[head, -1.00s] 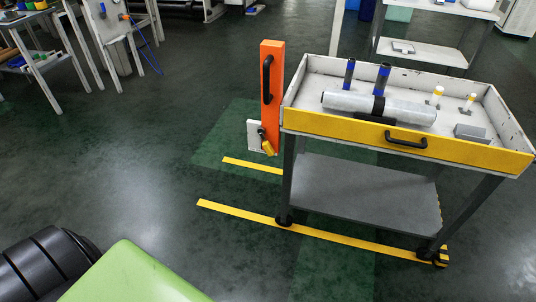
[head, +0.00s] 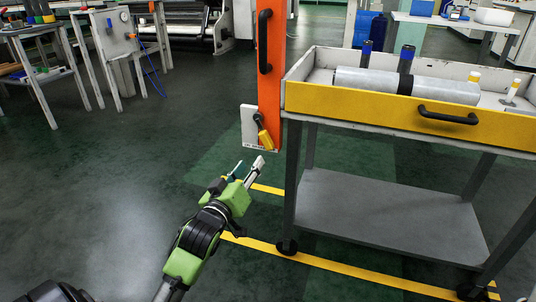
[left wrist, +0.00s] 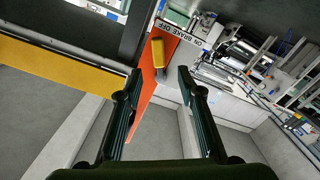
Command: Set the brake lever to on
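The brake lever (head: 265,138) has a yellow grip on a black pivot, mounted on a white plate (head: 248,125) beside the foot of an orange post (head: 270,85). In the head view its grip hangs down, tilted slightly right. In the left wrist view the yellow grip (left wrist: 157,53) shows beyond the fingers, near a label (left wrist: 182,34) reading ON BRAKE OFF. My left gripper (head: 248,168) is open and empty, below and left of the lever, apart from it. Its two dark fingers (left wrist: 158,85) stand apart in the left wrist view. My right gripper is not in view.
A cart (head: 400,118) with a yellow front panel and black handle stands right of the post, carrying a roll (head: 435,85). Its grey lower shelf (head: 390,215) is empty. Yellow floor strips run below. The floor to the left is open, with tables (head: 45,28) farther back.

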